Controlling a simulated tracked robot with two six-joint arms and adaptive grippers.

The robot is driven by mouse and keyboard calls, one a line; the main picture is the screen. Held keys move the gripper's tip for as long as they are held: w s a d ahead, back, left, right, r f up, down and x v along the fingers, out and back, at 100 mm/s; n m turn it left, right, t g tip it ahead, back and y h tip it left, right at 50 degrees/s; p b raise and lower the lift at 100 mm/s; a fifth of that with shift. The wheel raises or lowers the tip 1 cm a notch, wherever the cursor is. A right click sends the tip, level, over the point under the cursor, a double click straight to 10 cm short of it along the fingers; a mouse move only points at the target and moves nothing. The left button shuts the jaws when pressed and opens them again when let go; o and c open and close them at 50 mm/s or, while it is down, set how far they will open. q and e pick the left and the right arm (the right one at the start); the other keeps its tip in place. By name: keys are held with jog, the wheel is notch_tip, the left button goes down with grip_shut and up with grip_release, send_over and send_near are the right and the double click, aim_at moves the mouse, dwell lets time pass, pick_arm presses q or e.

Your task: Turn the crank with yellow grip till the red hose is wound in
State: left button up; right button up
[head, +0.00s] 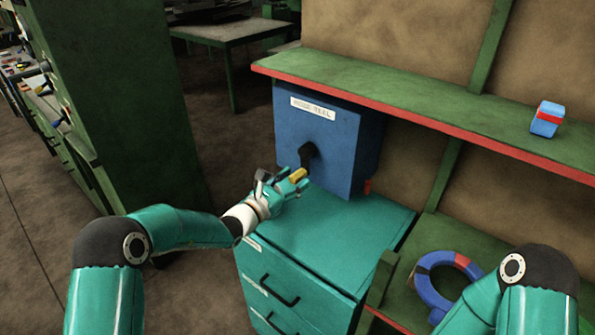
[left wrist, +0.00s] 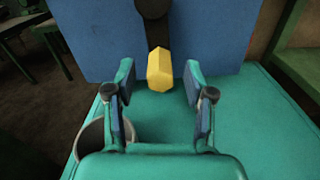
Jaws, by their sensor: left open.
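The blue hose reel box (head: 335,140) stands on a teal drawer cabinet (head: 350,235), with a white label on its front. Its black crank arm (head: 308,155) points downward and ends in the yellow grip (head: 297,175). My left gripper (head: 287,183) is open at the grip. In the left wrist view, the yellow grip (left wrist: 160,68) shows between the tips of the open fingers (left wrist: 158,78), with gaps on both sides. A small red piece (head: 367,187), possibly the hose end, shows at the box's lower right side. My right gripper is out of view.
A green shelf (head: 420,100) with a red edge runs just above the box. A blue and red roll (head: 547,118) sits on it. A blue ring (head: 425,285) lies on the lower shelf at right. A tall green cabinet (head: 125,90) stands at left.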

pick_arm(q)
jog(key=shift+x, duration=1.2)
jog(key=shift+c, duration=0.2)
grip_shut()
